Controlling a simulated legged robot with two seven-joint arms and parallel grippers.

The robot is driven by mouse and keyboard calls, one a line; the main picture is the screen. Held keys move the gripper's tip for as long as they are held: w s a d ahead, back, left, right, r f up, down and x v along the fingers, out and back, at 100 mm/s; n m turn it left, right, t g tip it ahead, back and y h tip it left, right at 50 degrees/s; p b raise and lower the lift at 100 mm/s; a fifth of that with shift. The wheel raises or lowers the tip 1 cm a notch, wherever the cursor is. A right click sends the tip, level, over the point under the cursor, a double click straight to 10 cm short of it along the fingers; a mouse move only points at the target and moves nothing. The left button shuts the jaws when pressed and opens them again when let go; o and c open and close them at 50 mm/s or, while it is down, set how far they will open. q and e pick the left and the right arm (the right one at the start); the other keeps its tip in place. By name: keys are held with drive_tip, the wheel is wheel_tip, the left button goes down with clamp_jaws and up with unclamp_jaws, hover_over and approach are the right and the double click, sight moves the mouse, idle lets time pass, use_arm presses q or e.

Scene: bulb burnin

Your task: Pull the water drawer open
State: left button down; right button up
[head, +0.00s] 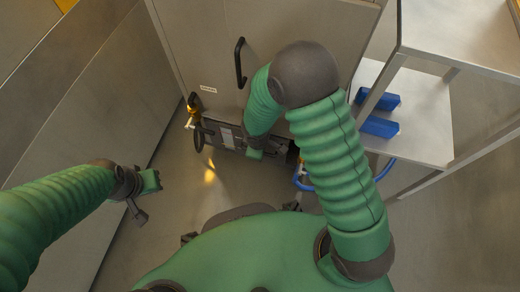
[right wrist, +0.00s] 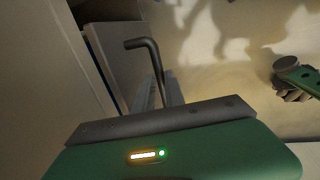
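The water drawer appears to be the low dark-grey unit (head: 225,135) at the foot of the tall grey cabinet (head: 200,60) in the head view. A dark looped handle (head: 198,139) shows at its left end. My right gripper (head: 255,154) is low in front of the unit, near its right part; its fingers are mostly hidden. In the right wrist view, a dark bent bar (right wrist: 155,62) rises beyond the green gripper body, beside a grey panel (right wrist: 115,60). I cannot tell whether they touch. My left gripper (head: 146,195) hangs away to the left, apart from the drawer.
A vertical black handle (head: 239,62) is on the cabinet door. A brass fitting (head: 192,112) sits at the cabinet's lower left corner. A shelf (head: 420,130) with blue objects (head: 379,126) stands at right. A blue hose (head: 383,171) curves below it. Floor left of the drawer is clear.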

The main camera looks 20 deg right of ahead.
clamp_jaws()
idle(1.0)
use_arm(q)
drive_tip(key=shift+s, duration=0.1)
use_arm(e)
drive_tip(key=shift+a, duration=0.1)
